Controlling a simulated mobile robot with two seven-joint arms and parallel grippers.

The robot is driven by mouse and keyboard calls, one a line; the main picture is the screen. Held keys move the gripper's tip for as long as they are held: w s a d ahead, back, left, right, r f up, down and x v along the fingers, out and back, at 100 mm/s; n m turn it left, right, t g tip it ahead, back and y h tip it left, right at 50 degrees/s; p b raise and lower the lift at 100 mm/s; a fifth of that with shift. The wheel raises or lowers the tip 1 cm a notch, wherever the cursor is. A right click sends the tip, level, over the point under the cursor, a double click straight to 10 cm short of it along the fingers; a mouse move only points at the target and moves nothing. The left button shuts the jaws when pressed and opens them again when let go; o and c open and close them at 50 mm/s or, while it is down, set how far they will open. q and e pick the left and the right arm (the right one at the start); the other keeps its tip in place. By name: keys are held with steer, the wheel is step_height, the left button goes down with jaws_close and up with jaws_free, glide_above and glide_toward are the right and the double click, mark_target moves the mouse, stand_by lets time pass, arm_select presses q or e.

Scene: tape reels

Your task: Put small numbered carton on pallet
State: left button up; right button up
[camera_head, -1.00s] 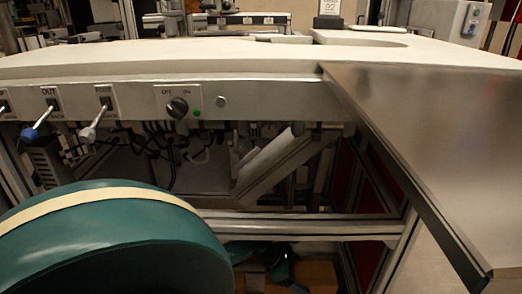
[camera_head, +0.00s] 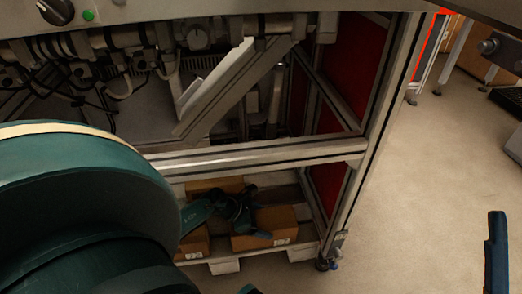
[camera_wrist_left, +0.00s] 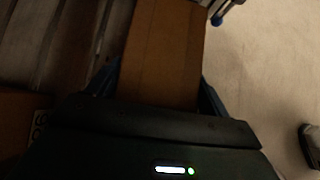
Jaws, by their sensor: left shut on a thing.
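My left gripper (camera_head: 256,220) reaches under the workbench and is shut on a small brown carton (camera_head: 284,224) with a white label on its front. The held carton (camera_wrist_left: 165,50) also shows in the left wrist view, between the two dark blue fingers. The carton is at the right end of the pale wooden pallet (camera_head: 224,267). I cannot tell whether it touches the pallet. The pallet's slats (camera_wrist_left: 55,35) show at upper left in the wrist view. A dark blue bar (camera_head: 497,255) at the lower right looks like a finger of my right gripper; its opening cannot be told.
Another brown carton (camera_head: 216,185) lies behind, and a labelled one (camera_head: 196,244) lies left of the held one. A metal frame post (camera_head: 372,150) stands right of the pallet, with a crossbar (camera_head: 260,155) above. Open floor (camera_head: 430,190) lies to the right.

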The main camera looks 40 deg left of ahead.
steer(key=shift+r, duration=0.15)
arm_select(q)
steer(key=o, duration=1.9)
steer(key=shift+f, duration=0.15)
